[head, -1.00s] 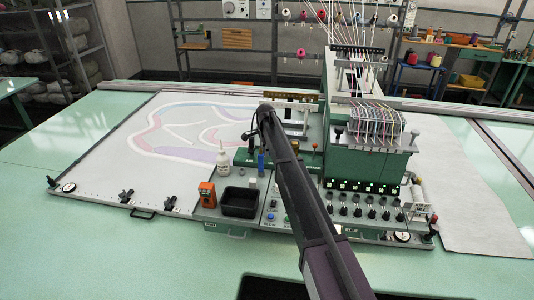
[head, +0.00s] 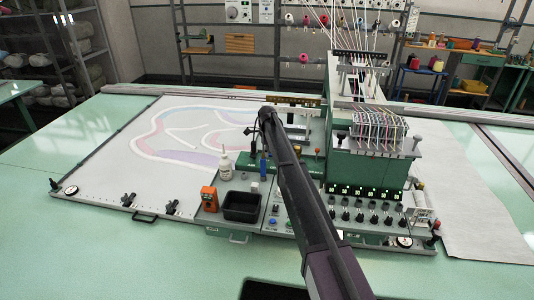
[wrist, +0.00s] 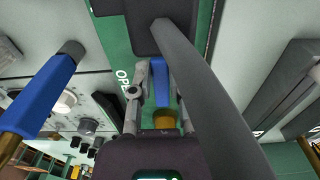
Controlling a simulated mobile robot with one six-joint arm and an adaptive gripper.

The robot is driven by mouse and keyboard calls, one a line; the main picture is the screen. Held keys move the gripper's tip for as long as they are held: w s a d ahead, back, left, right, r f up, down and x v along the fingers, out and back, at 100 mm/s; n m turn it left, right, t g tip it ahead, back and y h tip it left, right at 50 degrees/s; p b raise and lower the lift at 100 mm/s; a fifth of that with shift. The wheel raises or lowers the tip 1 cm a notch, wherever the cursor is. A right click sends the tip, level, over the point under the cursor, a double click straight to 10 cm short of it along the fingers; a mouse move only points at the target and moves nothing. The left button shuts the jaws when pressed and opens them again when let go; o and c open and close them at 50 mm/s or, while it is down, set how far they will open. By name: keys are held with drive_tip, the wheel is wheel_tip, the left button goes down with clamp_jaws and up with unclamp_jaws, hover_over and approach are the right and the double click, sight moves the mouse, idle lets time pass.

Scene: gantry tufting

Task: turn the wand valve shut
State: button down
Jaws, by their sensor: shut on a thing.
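In the wrist view my gripper (wrist: 161,92) has its two grey fingers on either side of a blue lever (wrist: 161,70), which I take as the wand valve's handle. It is shut on this lever. A brass part (wrist: 165,119) shows at the lever's near end. The lever points away from my palm, over a green panel with the word OPEN (wrist: 122,78) to its left. A thick grey tube (wrist: 205,85) passes close on the right. In the head view my arm hides the gripper and the lever.
A blue sleeve with a dark tip (wrist: 40,95) stands to the left in the wrist view. In the head view a black tray (head: 242,206), an orange box (head: 209,198) and a white bottle (head: 225,166) stand left of my arm. The green tufting head (head: 370,172) stands to the right.

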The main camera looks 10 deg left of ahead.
drive_tip(key=c, duration=0.6)
unclamp_jaws()
drive_tip(key=shift+s+n, duration=0.15)
drive_tip(key=shift+n, duration=0.15)
